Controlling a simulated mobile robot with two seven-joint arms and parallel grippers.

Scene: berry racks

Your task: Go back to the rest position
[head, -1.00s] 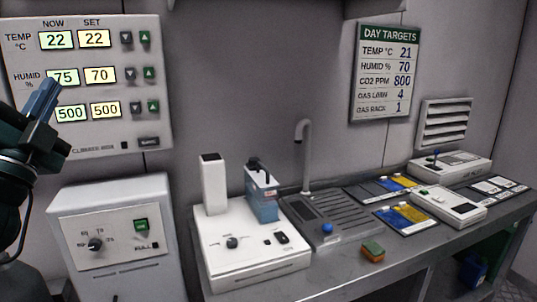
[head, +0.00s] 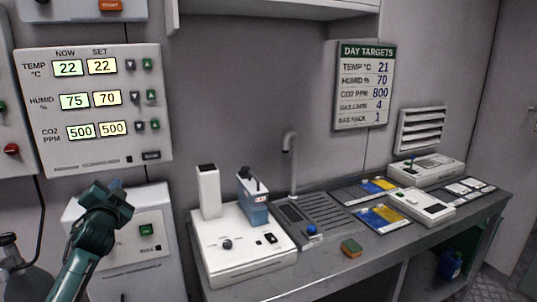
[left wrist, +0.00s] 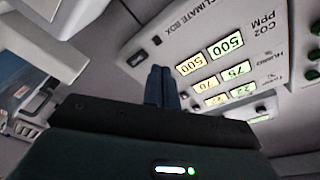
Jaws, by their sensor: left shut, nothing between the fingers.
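My left gripper (head: 113,188) is in the lower left of the head view, in front of the white box with a dial. Its arm comes up from the bottom edge. In the left wrist view its blue fingers (left wrist: 162,86) are together and empty, in front of the climate box (left wrist: 215,70). In the head view the climate box (head: 97,150) hangs on the wall above the gripper, apart from it. It reads 22, 75 and 500 now, with 22, 70 and 500 set. My right gripper is not in view.
The white box (head: 150,262) stands behind my left arm. A gas bottle (head: 20,280) is at the lower left. A day targets board (head: 363,88) hangs above.

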